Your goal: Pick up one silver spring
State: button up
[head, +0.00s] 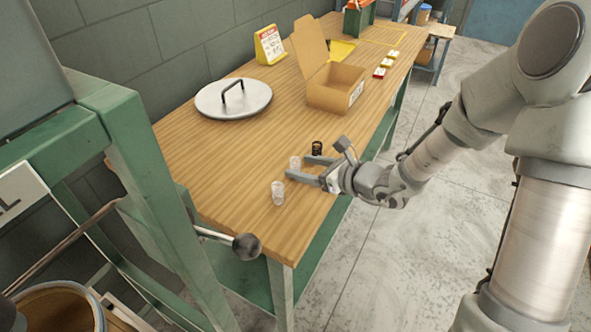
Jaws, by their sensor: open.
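Two silver springs stand upright near the front edge of the wooden table. The nearer silver spring (278,193) stands left of and below my gripper's fingers, apart from them. The other silver spring (295,164) is at the far side of the fingertips, close to them; whether it is between the fingers or touching them I cannot tell. A black spring (317,148) stands just behind the gripper. My gripper (299,168) is open, reaching in from the right with its two fingers pointing left, low over the table.
The wooden table (190,150) holds a round metal lid (213,99) with a handle, an open cardboard box (335,90), a yellow sign (269,45) and small red and yellow blocks (380,72). A lever with a dark knob (246,246) sticks out at the near corner. The table's left middle is clear.

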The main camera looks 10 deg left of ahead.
aim_at(287, 163)
jog(key=b+x, duration=0.1)
jog(key=x, duration=0.5)
jog(key=shift+w+a, duration=0.15)
grip_shut()
